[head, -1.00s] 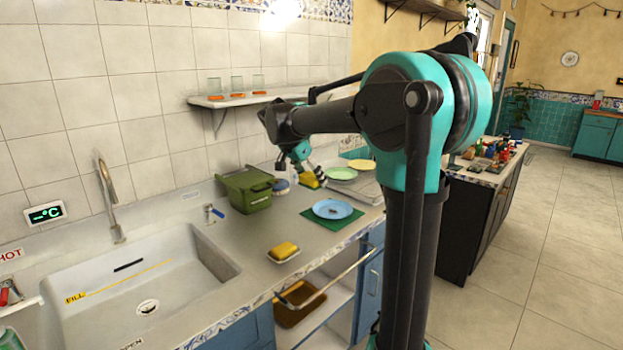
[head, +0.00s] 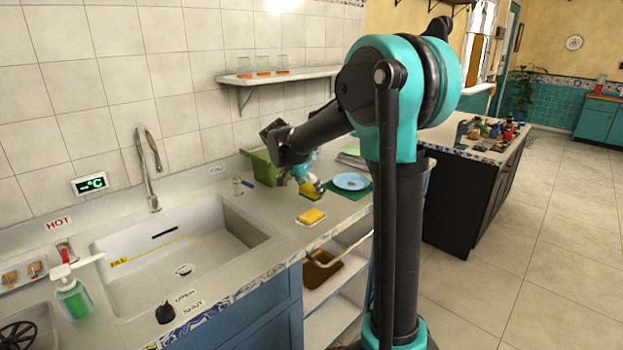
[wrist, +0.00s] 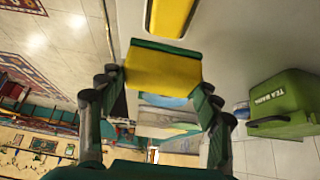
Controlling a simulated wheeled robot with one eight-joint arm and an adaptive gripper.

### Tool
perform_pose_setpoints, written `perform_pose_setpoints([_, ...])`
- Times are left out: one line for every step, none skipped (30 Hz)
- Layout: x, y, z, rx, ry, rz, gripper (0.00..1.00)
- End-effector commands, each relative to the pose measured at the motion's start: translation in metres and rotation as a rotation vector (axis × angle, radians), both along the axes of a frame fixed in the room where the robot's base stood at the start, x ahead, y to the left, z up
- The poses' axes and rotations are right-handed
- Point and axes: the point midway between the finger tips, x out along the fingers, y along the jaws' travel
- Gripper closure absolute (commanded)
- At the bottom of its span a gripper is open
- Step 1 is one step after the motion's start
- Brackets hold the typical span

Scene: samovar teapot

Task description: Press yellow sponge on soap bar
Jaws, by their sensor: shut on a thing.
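My gripper (head: 312,184) is shut on the yellow sponge (head: 308,190), which has a green layer along its edge in the wrist view (wrist: 163,70). The yellow soap bar (head: 311,215) lies on a small white dish (head: 299,222) near the counter's front edge, right of the sink. In the head view the sponge is just behind the soap, held above the counter. In the wrist view the soap bar (wrist: 170,17) is at the top, partly cut off by the frame, apart from the sponge. My fingers partly hide the sponge in the head view.
A green tea-bags box (wrist: 284,104) stands behind the gripper by the wall. A blue plate (head: 351,181) on a green mat lies to the right. The sink (head: 130,258) is on the left, with a green soap bottle (head: 74,298) nearer.

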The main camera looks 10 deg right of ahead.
Motion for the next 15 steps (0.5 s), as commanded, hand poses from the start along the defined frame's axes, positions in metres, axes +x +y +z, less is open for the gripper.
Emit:
perform_pose_setpoints([0.0,0.0,-0.003,0.0,0.0,0.0,0.59])
perform_pose_setpoints([0.0,0.0,-0.004,0.0,0.0,0.0,0.59])
perform_pose_setpoints([0.0,0.0,-0.007,0.0,0.0,0.0,0.59])
perform_pose_setpoints([0.0,0.0,-0.009,0.0,0.0,0.0,0.59])
perform_pose_setpoints([0.0,0.0,-0.012,0.0,0.0,0.0,0.59])
perform_pose_setpoints([0.0,0.0,-0.015,0.0,0.0,0.0,0.59])
perform_pose_setpoints([0.0,0.0,-0.018,0.0,0.0,0.0,0.59])
perform_pose_setpoints([0.0,0.0,-0.021,0.0,0.0,0.0,0.59])
perform_pose_setpoints([0.0,0.0,-0.025,0.0,0.0,0.0,0.59])
perform_pose_setpoints([0.0,0.0,-0.028,0.0,0.0,0.0,0.59])
perform_pose_setpoints([0.0,0.0,-0.031,0.0,0.0,0.0,0.59])
perform_pose_setpoints([0.0,0.0,-0.036,0.0,0.0,0.0,0.59])
perform_pose_setpoints([0.0,0.0,-0.038,0.0,0.0,0.0,0.59])
perform_pose_setpoints([0.0,0.0,-0.041,0.0,0.0,0.0,0.59])
perform_pose_setpoints([0.0,0.0,-0.044,0.0,0.0,0.0,0.59])
